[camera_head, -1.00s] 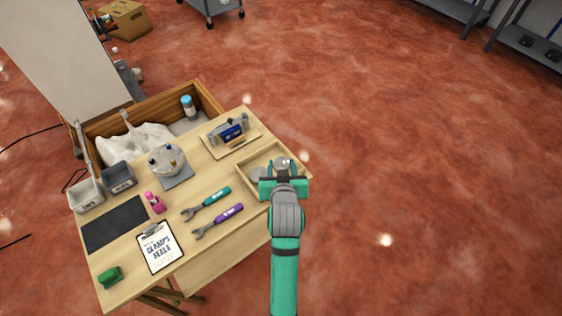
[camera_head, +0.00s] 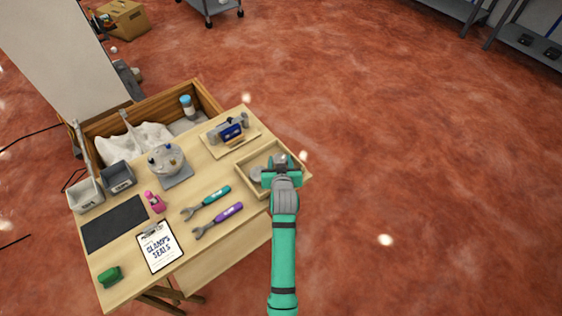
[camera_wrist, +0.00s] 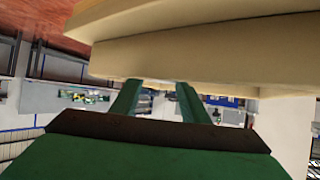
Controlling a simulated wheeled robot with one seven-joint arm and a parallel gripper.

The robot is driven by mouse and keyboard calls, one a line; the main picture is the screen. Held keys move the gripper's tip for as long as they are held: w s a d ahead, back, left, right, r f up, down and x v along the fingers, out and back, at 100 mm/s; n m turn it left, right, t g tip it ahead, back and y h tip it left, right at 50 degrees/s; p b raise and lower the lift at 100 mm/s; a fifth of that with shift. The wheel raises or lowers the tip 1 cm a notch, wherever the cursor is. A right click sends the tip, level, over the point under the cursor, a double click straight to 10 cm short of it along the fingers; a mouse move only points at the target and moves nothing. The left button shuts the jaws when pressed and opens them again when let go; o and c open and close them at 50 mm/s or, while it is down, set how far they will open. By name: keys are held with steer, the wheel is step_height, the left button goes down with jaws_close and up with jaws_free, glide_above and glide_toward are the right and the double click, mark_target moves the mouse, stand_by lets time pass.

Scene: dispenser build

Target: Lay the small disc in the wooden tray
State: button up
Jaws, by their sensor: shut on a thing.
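The wooden tray (camera_head: 243,178) is a shallow open box at the right end of the table. A grey round disc (camera_head: 257,174) lies in its left part. My gripper (camera_head: 281,162) is over the tray's right part, shut on a small grey thing, apparently the small disc, mostly hidden by the gripper. In the wrist view my gripper's two green fingers (camera_wrist: 157,90) stand apart, their tips reaching the edge of a pale wooden surface (camera_wrist: 200,65); the held thing cannot be made out there.
A board with a blue-and-grey device (camera_head: 232,131) stands behind the tray. Teal (camera_head: 207,203) and purple (camera_head: 218,221) wrenches lie to the left, near a clipboard (camera_head: 159,247). A round grey assembly (camera_head: 167,161) stands farther left. The floor right of the table is clear.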

steer(key=shift+d, duration=0.1)
steer(key=shift+a+f, duration=0.15)
steer(key=shift+a, duration=0.25)
steer(key=o, duration=1)
steer(key=shift+s+f, duration=0.1)
steer(key=shift+o, duration=0.3)
steer(key=shift+d, duration=0.15)
steer(key=shift+d, duration=0.1)
